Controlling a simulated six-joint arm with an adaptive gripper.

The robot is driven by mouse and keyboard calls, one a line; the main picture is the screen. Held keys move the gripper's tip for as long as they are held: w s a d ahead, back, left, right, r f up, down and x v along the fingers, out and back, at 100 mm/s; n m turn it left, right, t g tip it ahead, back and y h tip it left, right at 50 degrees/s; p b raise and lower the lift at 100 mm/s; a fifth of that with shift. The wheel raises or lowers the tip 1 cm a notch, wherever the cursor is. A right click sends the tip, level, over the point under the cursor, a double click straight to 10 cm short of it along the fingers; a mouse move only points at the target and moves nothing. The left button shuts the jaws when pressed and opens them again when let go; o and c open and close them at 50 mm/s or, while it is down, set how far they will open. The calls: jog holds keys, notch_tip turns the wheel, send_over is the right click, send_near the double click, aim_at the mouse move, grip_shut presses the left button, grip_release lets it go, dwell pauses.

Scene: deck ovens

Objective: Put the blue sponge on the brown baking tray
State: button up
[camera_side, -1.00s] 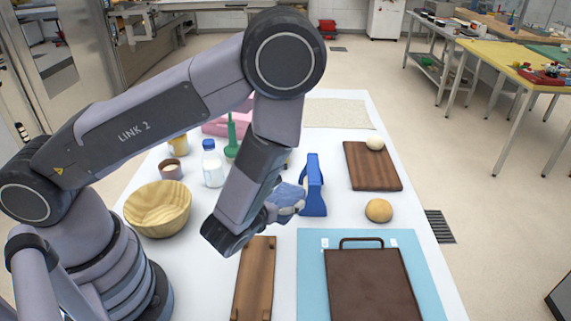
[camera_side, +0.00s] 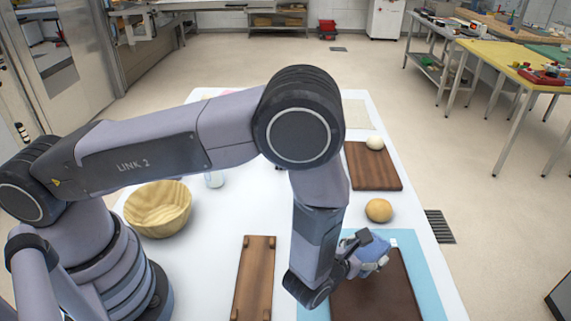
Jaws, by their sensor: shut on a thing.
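My gripper (camera_side: 364,252) is shut on the blue sponge (camera_side: 373,257), which shows between and beside its dark fingers. The brown baking tray (camera_side: 390,298) lies on a light blue mat (camera_side: 428,290) at the front right of the white table. The gripper and sponge are over the far edge of the tray and hide its handle. Whether the sponge touches the tray or hangs just above it, I cannot tell. My wrist covers the tray's left side.
A round bun (camera_side: 379,210) sits just beyond the mat. Behind it is a wooden board (camera_side: 368,170) with a pale ball (camera_side: 375,143). A narrow wooden board (camera_side: 254,285) lies left of the mat, and a wooden bowl (camera_side: 158,208) farther left.

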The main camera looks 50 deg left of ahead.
jog(key=shift+w+d+f, duration=0.3)
jog(key=shift+w+f, duration=0.2)
jog(key=shift+f, duration=0.2)
jog(key=shift+w+d+f, duration=0.1)
jog(key=shift+f, duration=0.8)
jog(key=shift+w+d+f, duration=0.1)
jog(key=shift+f, duration=0.8)
jog(key=shift+f, duration=0.15)
jog(key=o, duration=1.2)
